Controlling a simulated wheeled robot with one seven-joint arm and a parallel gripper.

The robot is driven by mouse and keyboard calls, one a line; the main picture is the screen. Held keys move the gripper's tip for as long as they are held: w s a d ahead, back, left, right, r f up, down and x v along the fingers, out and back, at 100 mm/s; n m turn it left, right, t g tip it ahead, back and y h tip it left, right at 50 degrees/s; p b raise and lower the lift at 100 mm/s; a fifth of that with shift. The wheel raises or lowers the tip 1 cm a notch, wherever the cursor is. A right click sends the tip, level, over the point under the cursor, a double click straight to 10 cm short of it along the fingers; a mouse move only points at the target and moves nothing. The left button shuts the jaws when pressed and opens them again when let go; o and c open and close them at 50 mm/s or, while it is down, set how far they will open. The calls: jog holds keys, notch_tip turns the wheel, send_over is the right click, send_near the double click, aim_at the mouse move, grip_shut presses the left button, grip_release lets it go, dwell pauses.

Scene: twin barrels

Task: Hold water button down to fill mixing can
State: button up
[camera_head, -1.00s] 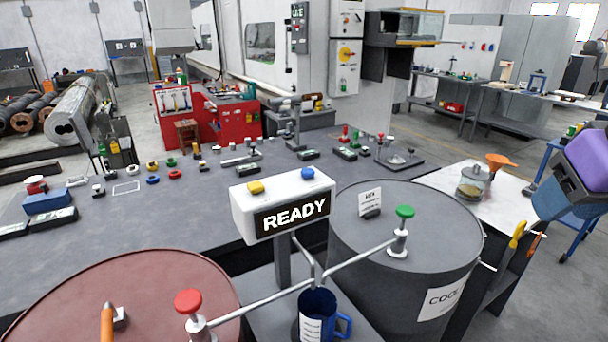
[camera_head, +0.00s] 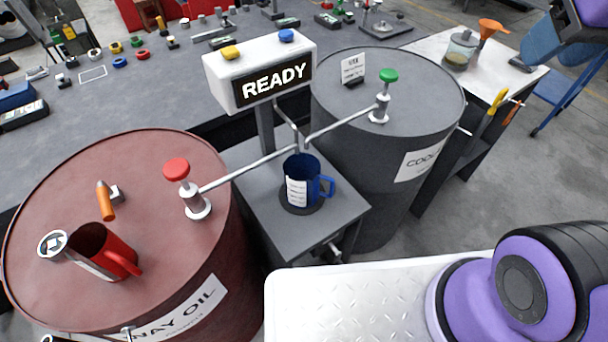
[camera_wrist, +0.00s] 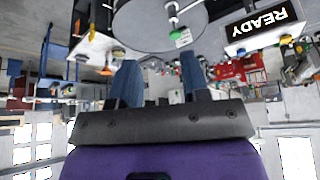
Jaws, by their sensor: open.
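The control box (camera_head: 258,70) reads READY and carries a yellow button (camera_head: 231,53) and a blue button (camera_head: 286,36) on top. No label shows which one is for water. A blue can (camera_head: 303,172) with a handle stands upright on the grey stand below the box, where two spout pipes meet. My gripper (camera_wrist: 160,80) is open and empty in the wrist view, apart from the box. That view is turned over, with the READY display (camera_wrist: 262,20) at upper right and the green knob (camera_wrist: 176,35) ahead of the fingers.
A red barrel (camera_head: 60,200) with a red knob (camera_head: 176,169) and red can (camera_head: 103,250) stands at left. A grey barrel (camera_head: 345,130) with a green knob (camera_head: 388,76) stands at right. Behind is a cluttered bench (camera_head: 150,90); at right is a white-topped table (camera_head: 430,50).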

grip_shut()
dwell(1.9)
